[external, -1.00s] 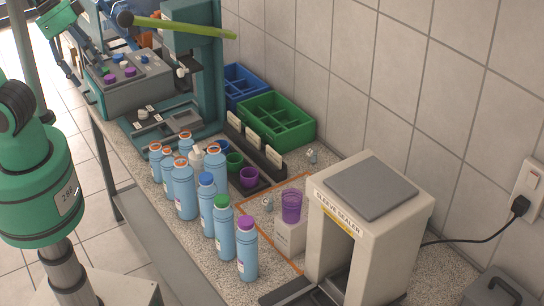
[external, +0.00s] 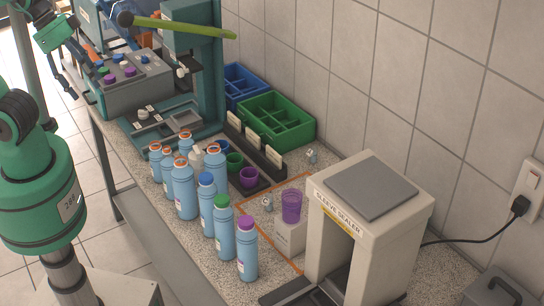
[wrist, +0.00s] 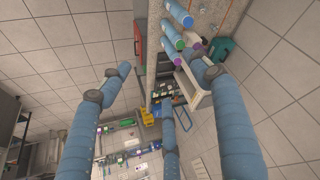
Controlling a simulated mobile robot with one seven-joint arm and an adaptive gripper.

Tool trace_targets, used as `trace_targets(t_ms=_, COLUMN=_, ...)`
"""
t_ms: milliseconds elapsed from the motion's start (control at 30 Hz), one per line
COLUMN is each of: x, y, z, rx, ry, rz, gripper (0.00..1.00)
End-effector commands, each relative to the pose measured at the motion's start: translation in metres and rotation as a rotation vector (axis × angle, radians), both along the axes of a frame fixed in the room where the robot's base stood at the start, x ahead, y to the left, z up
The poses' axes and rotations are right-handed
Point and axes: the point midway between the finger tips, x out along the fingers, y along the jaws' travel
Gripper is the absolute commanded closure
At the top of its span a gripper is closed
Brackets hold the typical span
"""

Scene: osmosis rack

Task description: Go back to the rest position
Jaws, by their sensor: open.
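My gripper (wrist: 160,80) is open and empty in the wrist view, its blue fingers spread apart with nothing between them. In the external view my green arm stands at the left edge, and its far end is at the upper left, near the grey control box (external: 138,84).
Several blue bottles, including a purple-capped one (external: 247,250), stand along the bench's front edge. A sleeve sealer (external: 372,215) stands at the right. A purple cup (external: 291,205) sits on a white block. Green (external: 277,121) and blue bins line the wall.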

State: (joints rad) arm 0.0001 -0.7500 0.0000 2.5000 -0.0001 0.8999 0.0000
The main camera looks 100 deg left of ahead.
Motion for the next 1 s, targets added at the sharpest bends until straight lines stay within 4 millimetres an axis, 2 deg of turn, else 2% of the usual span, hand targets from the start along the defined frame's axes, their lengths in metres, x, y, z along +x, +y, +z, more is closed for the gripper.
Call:
trace_targets(t_ms=33, x=0.000, y=0.000, z=-0.017, rx=0.000, ry=0.000, rz=0.000, gripper=0.37)
trace_targets(t_ms=100, x=0.000, y=0.000, z=-0.030, rx=0.000, ry=0.000, rz=0.000, gripper=0.37)
trace_targets(t_ms=600, x=0.000, y=0.000, z=-0.120, rx=0.000, ry=0.000, rz=0.000, gripper=0.37)
trace_targets(t_ms=800, x=0.000, y=0.000, z=-0.140, rx=0.000, ry=0.000, rz=0.000, gripper=0.37)
trace_targets(t_ms=1000, x=0.000, y=0.000, z=-0.144, rx=0.000, ry=0.000, rz=0.000, gripper=0.37)
